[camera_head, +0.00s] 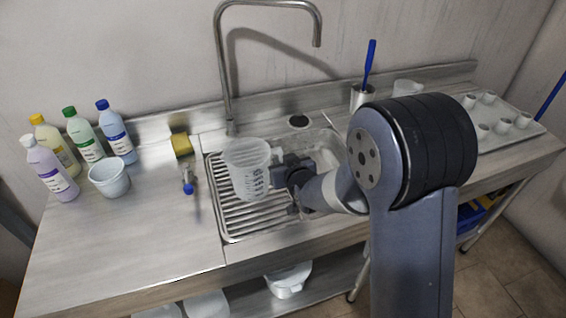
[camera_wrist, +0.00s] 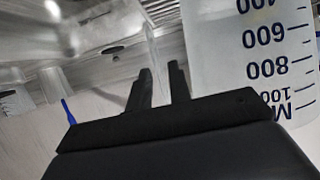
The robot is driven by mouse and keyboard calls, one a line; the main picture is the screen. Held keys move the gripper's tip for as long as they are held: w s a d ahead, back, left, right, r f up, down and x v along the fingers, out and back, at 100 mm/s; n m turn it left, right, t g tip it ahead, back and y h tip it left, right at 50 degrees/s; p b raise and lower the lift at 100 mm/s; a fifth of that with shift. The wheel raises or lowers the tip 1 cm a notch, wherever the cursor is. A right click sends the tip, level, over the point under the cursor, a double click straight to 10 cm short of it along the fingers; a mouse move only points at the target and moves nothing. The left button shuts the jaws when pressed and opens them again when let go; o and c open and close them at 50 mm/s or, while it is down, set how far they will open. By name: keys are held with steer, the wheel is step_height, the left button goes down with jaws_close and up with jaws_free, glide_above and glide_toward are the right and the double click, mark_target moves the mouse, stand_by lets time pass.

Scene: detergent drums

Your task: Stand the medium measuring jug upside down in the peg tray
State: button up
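A translucent measuring jug (camera_head: 246,155) with dark scale marks hangs at my gripper (camera_head: 280,174), over the ribbed drainer; its wide rim is up. It looks upright. In the wrist view the jug (camera_wrist: 248,50) fills the upper right, its blue numbers appearing inverted. My gripper's two fingers (camera_wrist: 160,88) are close together beside the jug wall and seem closed on its clear handle, which is hard to make out. The peg tray (camera_head: 542,132), a pale tray with several short white pegs, lies at the far right of the counter, beyond my arm.
Several bottles (camera_head: 84,138) and a pale tub (camera_head: 109,180) stand at the left. A tall tap (camera_head: 223,70) rises behind the drainer (camera_head: 222,206). A blue-handled brush (camera_head: 369,62) stands in a holder near a white container (camera_head: 407,88). The left front counter is clear.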

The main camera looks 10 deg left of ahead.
steer(key=shift+o, duration=0.7)
steer(key=r+v, duration=0.1)
steer(key=v, duration=1.1)
steer(key=shift+w, duration=0.1)
steer(key=f+x, duration=0.1)
steer(key=x, duration=1.1)
stand_by(0.6)
